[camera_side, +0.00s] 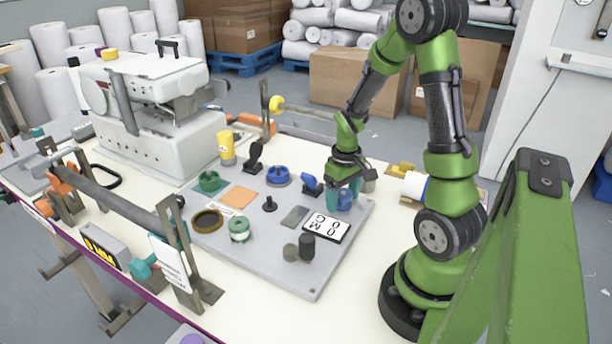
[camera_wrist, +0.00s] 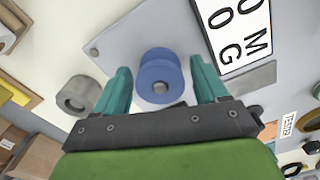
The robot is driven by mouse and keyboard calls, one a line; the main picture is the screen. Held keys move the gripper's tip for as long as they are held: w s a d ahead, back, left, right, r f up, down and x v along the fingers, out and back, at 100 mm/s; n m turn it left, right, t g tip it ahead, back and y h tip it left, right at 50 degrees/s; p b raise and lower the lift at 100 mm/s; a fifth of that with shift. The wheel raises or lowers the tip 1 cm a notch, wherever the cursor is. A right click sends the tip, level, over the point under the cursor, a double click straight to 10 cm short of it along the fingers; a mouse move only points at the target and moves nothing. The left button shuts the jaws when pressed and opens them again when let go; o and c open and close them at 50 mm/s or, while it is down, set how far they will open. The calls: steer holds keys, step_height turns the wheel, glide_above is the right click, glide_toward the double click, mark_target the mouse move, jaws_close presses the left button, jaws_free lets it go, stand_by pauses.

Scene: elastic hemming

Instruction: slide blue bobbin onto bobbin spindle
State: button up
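The blue bobbin (camera_wrist: 160,75) stands on the grey board between my gripper's two teal fingers (camera_wrist: 163,88) in the wrist view. A narrow gap shows on each side of it, so my gripper is open and does not hold it. In the side view my gripper (camera_side: 343,194) is low over the board's right side, and the blue bobbin (camera_side: 345,201) shows partly behind a finger. A small black upright peg on a round base (camera_side: 269,204), which looks like the bobbin spindle, stands mid-board, left of my gripper. I cannot make it out in the wrist view.
The grey board (camera_side: 280,270) also carries a white lettered card (camera_side: 326,227), a blue round piece (camera_side: 278,176), a green spool (camera_side: 240,230), a brown ring (camera_side: 207,221) and dark cylinders (camera_side: 306,246). A grey cylinder (camera_wrist: 78,95) is beside the left finger.

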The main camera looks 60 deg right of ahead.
steer(key=shift+o, duration=0.4)
step_height(320, 180, up, 17)
stand_by(0.4)
steer(key=a+r+t+y, duration=0.1)
steer(key=a+r+t, duration=0.1)
steer(key=a, duration=0.8)
steer(key=s+a+r+t+y, duration=0.1)
steer(key=a+t, duration=0.4)
steer(key=a, duration=0.5)
steer(key=shift+s+a+r, duration=0.2)
steer(key=shift+a+r, duration=0.2)
steer(key=shift+r, duration=0.4)
